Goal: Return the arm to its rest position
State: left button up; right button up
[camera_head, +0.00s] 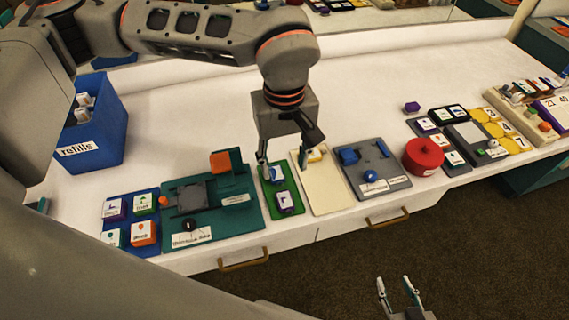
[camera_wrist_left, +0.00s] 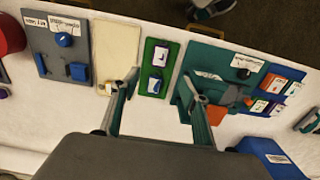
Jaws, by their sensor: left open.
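My left gripper (camera_head: 284,168) is open, with its fingers pointing down over the far part of the green board (camera_head: 290,210) and the cream board (camera_head: 328,197). The green board holds two labelled blocks, one (camera_head: 274,176) near a left fingertip and one (camera_head: 285,201) nearer the front edge. My right gripper (camera_head: 395,281) is at the bottom of the head view, over the floor in front of the counter, with its fingers apart and empty.
A teal board (camera_head: 240,214) with an orange block (camera_head: 221,163) lies left of the green board. A blue refills bin (camera_head: 108,140) stands at the left. A grey board (camera_head: 372,180) and a red round container (camera_head: 423,156) lie right. The counter (camera_head: 390,75) behind is mostly clear.

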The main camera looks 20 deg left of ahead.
aim_at(284, 199)
pick_arm(q)
notch_tip(284, 199, down, 12)
jog(key=shift+s+f, duration=0.1)
jog(key=shift+f, duration=0.1)
notch_tip(284, 199, up, 2)
jog(key=shift+p, duration=0.55)
jog(key=shift+r+p, duration=0.35)
jog(key=shift+r, duration=0.3)
